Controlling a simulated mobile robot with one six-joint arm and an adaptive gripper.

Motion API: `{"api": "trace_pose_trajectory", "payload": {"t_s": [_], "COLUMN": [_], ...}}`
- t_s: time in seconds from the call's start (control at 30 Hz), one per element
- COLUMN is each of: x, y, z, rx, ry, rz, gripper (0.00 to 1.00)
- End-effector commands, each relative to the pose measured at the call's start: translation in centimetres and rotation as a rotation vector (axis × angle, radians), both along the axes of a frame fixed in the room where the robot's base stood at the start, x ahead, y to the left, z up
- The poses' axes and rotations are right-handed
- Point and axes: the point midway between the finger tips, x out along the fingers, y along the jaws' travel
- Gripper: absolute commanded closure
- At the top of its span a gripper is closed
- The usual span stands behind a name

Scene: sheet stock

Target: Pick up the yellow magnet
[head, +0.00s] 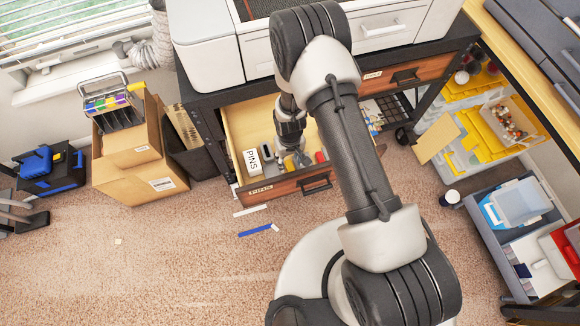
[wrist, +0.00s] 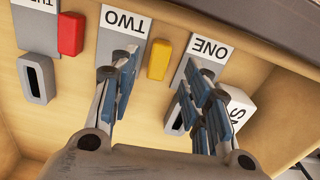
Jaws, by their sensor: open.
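The yellow magnet (wrist: 160,57) is a small yellow block in the wrist view. It lies on the pale wooden drawer floor between the grey holders labelled TWO (wrist: 123,24) and ONE (wrist: 207,52). My gripper (wrist: 158,82) is open and empty, pointing down into the drawer. In the picture its fingers are on either side of the yellow magnet, which shows past the tips; I cannot tell the height gap. In the head view my gripper (head: 292,150) is inside the open drawer (head: 285,192), and the arm partly covers the contents.
A red block (wrist: 71,34) lies between TWO and another labelled holder (wrist: 36,78). A white PINS box (head: 252,160) stands at the drawer's left end. Drawer walls surround the space. The desk with a printer overhangs behind. A blue strip (head: 255,231) lies on the carpet.

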Motion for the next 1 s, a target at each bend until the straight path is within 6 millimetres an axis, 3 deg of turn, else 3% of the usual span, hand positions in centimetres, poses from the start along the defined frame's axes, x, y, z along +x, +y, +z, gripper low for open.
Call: {"api": "trace_pose_trajectory", "payload": {"t_s": [0.2,0.47,1.0], "x": [0.1,0.1,0.1], "y": [-0.1,-0.1,-0.1], "z": [-3.6,-3.9,-3.8], "rx": [-0.001,0.0,0.0], "ry": [0.003,0.001,0.001], "rz": [0.0,0.0,0.0], "gripper": [0.57,0.57,0.92]}}
